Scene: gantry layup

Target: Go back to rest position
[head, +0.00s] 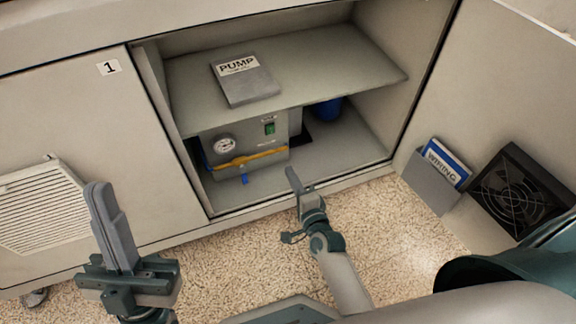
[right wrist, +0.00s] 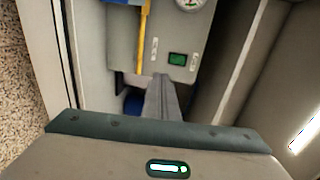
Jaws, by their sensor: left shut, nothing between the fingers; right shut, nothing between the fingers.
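My left gripper (head: 108,225) is at the lower left of the head view, pointing up, its fingers together and empty. It is in front of the closed cabinet panel, apart from it. My right gripper (head: 293,180) is near the front edge of the open cabinet, below the pump unit. Its fingers are together with nothing between them. In the right wrist view its closed fingers (right wrist: 163,98) point toward the pump unit (right wrist: 160,40), with a green switch (right wrist: 178,59) and a yellow strip near them. I cannot tell the exact gap to the unit.
The open cabinet has a shelf (head: 330,70) with a PUMP booklet (head: 246,82). Below stands the pump unit (head: 270,150) with a gauge, and a blue object (head: 328,108). A WIRING holder (head: 430,183) and a fan (head: 520,190) are at the right. Speckled floor (head: 240,262) lies in front.

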